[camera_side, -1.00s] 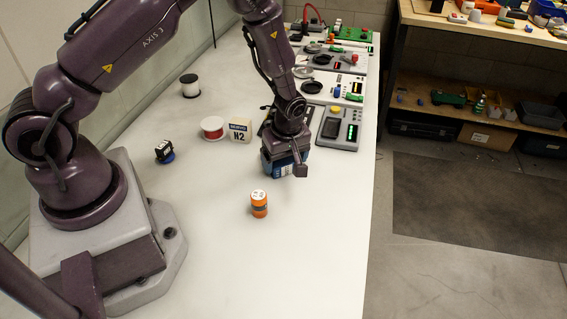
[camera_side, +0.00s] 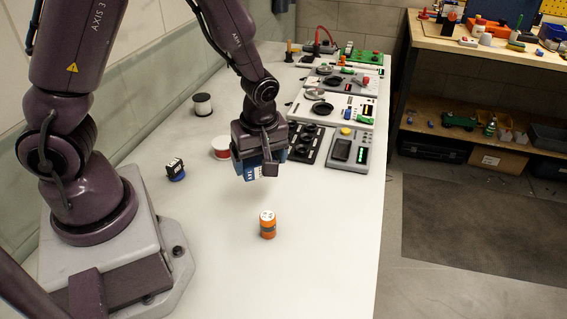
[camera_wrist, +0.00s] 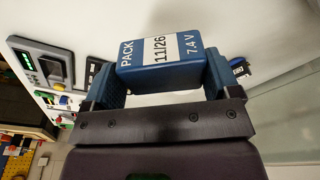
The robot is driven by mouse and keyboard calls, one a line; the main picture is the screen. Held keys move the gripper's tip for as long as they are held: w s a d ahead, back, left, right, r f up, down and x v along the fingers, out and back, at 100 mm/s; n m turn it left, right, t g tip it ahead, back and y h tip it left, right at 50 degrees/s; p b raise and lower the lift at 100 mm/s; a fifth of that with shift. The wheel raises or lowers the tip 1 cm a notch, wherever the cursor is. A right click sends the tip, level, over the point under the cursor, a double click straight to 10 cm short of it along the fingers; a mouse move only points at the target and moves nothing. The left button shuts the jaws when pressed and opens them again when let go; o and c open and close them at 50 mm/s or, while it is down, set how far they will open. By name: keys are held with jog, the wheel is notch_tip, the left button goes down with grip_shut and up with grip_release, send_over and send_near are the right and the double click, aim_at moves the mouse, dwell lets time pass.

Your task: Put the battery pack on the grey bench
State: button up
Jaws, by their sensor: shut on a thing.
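The battery pack is a blue block with a white label reading PACK 11/26 7.4 V (camera_wrist: 160,52) in the wrist view. My gripper (camera_wrist: 163,75) is shut on it, one finger at each end. In the side view my gripper (camera_side: 259,160) holds the blue pack (camera_side: 248,171) above the bench, apparently clear of it. The pack is partly hidden by the gripper. The pale grey bench (camera_side: 325,235) runs from the front to the back of the side view.
An orange bottle (camera_side: 267,225) stands in front of my gripper. Several panels (camera_side: 349,148) line the back right. The front right is clear.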

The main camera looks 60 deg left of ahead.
jog(key=s+r, duration=0.2)
jog(key=s, duration=0.3)
jog(key=w+d+r+m+h, duration=0.1)
jog(key=w+d+r+m, duration=0.1)
jog(key=w+m, duration=0.3)
jog(key=w+d+r+m+t, duration=0.1)
jog(key=w+m, duration=0.5)
jog(key=m, duration=0.6)
notch_tip(320, 180, up, 2)
jog(key=shift+d+r+t+h, duration=0.25)
jog(key=shift+d+t+h, duration=0.05)
jog(key=shift+d+h, duration=0.15)
jog(key=shift+d, duration=0.1)
